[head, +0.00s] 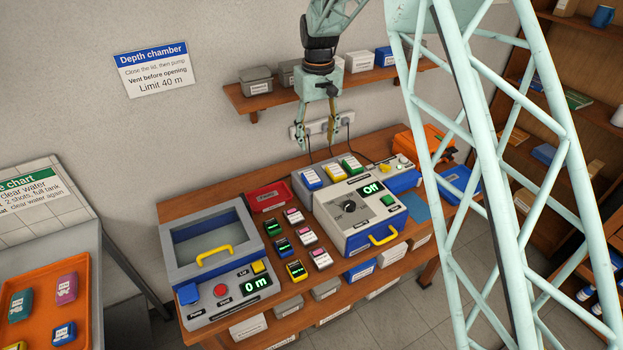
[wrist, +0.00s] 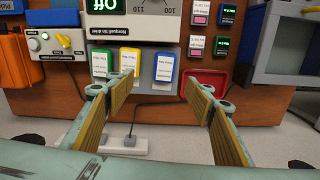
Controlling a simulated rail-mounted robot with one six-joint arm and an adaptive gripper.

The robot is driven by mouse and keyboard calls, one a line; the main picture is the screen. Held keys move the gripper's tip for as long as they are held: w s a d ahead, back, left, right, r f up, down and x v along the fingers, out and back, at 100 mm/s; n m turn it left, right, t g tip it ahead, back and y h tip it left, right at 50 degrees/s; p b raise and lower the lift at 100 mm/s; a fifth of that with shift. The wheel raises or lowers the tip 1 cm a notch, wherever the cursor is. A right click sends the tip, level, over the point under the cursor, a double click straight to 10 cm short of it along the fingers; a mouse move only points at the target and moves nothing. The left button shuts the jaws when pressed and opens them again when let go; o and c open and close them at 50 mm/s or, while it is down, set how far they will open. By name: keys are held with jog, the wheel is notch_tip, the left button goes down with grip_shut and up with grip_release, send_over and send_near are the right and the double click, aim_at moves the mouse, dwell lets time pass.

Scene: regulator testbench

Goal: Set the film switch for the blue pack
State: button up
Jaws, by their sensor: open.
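A blue pack (head: 311,178) with a white label stands at the back left of the grey-and-blue dryer unit, beside a yellow pack (head: 331,172) and a green pack (head: 352,164). In the wrist view the blue pack (wrist: 166,66) is the rightmost of the three. The unit has a dial knob (head: 349,206) and a display reading Off (head: 373,188). A small box with a yellow lever (wrist: 63,40) sits beside it; I cannot tell whether that is the film switch. My gripper (head: 315,134) is open and empty, above and behind the packs, apart from them.
A red tray (head: 268,197) lies left of the packs. Several small labelled modules stand between the dryer unit and the depth chamber (head: 213,262). A power strip (wrist: 130,145) with cables is behind the bench. A wall shelf (head: 262,101) holds boxes near my arm.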

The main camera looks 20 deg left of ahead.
jog(key=shift+w+a+f, duration=0.1)
jog(key=shift+a+f, duration=0.9)
jog(key=shift+f, duration=0.1)
jog(key=shift+f, duration=0.15)
send_over(312, 177)
jog(key=shift+w+a+f+p, duration=0.1)
jog(key=shift+f+p, duration=0.1)
jog(key=shift+f, duration=1.9)
jog(key=shift+w+a+f+p, duration=0.1)
jog(key=shift+f+p, duration=0.05)
jog(key=shift+f, duration=1.9)
jog(key=shift+s+f, duration=0.1)
jog(key=shift+d+f+p, duration=0.1)
jog(key=shift+f+p, duration=0.3)
jog(key=shift+f, duration=2.1)
jog(key=shift+c, duration=0.9)
jog(key=c, duration=0.8)
